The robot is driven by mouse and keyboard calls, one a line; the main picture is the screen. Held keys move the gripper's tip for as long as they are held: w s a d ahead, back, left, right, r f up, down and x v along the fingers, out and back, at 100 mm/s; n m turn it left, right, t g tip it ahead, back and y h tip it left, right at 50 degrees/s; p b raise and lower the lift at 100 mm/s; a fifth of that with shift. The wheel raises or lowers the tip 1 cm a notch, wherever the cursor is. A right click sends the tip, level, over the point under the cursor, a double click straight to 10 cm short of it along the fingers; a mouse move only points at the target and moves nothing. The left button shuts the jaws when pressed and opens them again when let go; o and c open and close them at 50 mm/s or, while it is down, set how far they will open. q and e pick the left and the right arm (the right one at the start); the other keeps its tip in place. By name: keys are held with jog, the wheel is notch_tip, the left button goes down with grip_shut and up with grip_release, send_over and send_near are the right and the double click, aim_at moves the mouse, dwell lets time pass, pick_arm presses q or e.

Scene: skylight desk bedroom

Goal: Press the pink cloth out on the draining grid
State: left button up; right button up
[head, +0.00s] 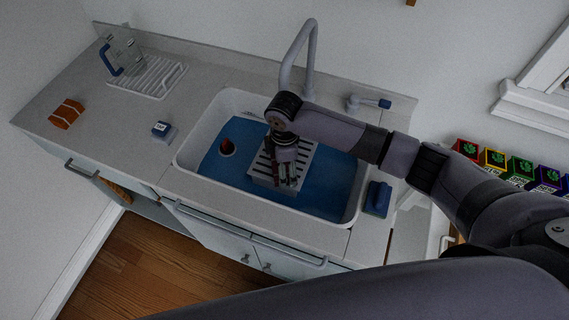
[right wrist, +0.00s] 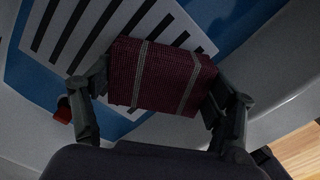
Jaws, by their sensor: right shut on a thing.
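The pink cloth (right wrist: 160,75), a dark pink folded pad with two pale stripes, lies between the fingers of my right gripper (right wrist: 158,95), which is shut on it. In the head view my right gripper (head: 285,182) points down over the draining grid (head: 306,148), and only reddish bits of the cloth show. The grid is pale with dark slots and sits in the sink; it also shows behind the cloth in the right wrist view (right wrist: 58,50). I cannot tell whether the cloth touches the grid. My left gripper is not in view.
The white sink (head: 186,150) has a blue interior with a red round thing (head: 227,147). A grey tap (head: 312,50) arches behind my right arm. A blue block (head: 378,198) stands at the right rim. A blue box (head: 162,130), orange block (head: 66,113) and ribbed rack (head: 160,78) are left.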

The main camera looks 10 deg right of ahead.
jog(key=shift+f, duration=0.7)
dwell(0.5)
jog(key=shift+s+f, duration=0.15)
jog(key=shift+s, duration=0.05)
dwell(1.0)
jog(key=r+p, duration=0.7)
jog(key=shift+w+r+p, duration=0.2)
jog(key=shift+p, duration=0.1)
jog(key=shift+f, duration=0.1)
dwell(0.7)
